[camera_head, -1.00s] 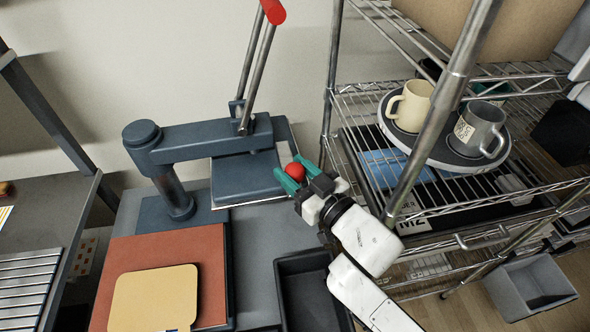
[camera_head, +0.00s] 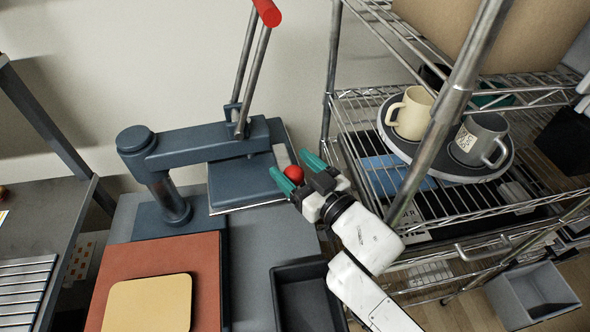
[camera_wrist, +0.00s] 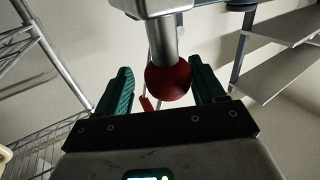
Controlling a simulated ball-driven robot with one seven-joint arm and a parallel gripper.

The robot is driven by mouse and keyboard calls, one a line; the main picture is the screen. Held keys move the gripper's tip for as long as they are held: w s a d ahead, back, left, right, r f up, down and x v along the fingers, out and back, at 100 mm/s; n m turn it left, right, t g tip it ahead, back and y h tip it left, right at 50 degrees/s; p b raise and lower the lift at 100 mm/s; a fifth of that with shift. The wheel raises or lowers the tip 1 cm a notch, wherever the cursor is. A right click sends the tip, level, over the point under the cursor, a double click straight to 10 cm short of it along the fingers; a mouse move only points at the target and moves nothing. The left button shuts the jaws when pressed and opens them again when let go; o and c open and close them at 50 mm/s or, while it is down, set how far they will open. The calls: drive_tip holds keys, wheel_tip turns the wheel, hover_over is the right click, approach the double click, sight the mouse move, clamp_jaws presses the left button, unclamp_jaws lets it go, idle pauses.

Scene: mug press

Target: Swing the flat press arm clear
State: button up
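The press arm (camera_head: 205,145) is a thick dark blue bar. It reaches right from a round post (camera_head: 165,190) and lies over a flat blue plate (camera_head: 238,182). A red ball knob (camera_head: 294,173) shows beyond the plate's right side, and also in the wrist view (camera_wrist: 168,80) on the end of a pale metal rod (camera_wrist: 163,38). My gripper (camera_head: 294,166) is open, with green fingers on either side of the knob. In the wrist view the knob is nearer the right finger, with a gap to the left finger. I see no firm grip.
A lever with a red handle (camera_head: 267,12) rises from the press. A red-brown pad (camera_head: 205,270) with a tan sheet (camera_head: 150,303) lies in front. A dark tray (camera_head: 305,300) is below my gripper. A wire rack (camera_head: 345,100) with two mugs stands close on the right.

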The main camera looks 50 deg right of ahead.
drive_tip(key=shift+a+f, duration=0.1)
drive_tip(key=shift+f, duration=0.05)
drive_tip(key=shift+s, duration=0.1)
drive_tip(key=shift+s+a+f, duration=0.1)
drive_tip(key=shift+s, duration=0.1)
drive_tip(key=s+a+b, duration=0.2)
drive_tip(key=s+b, duration=0.1)
drive_tip(key=s, duration=0.7)
drive_tip(key=shift+s, duration=0.1)
idle(0.6)
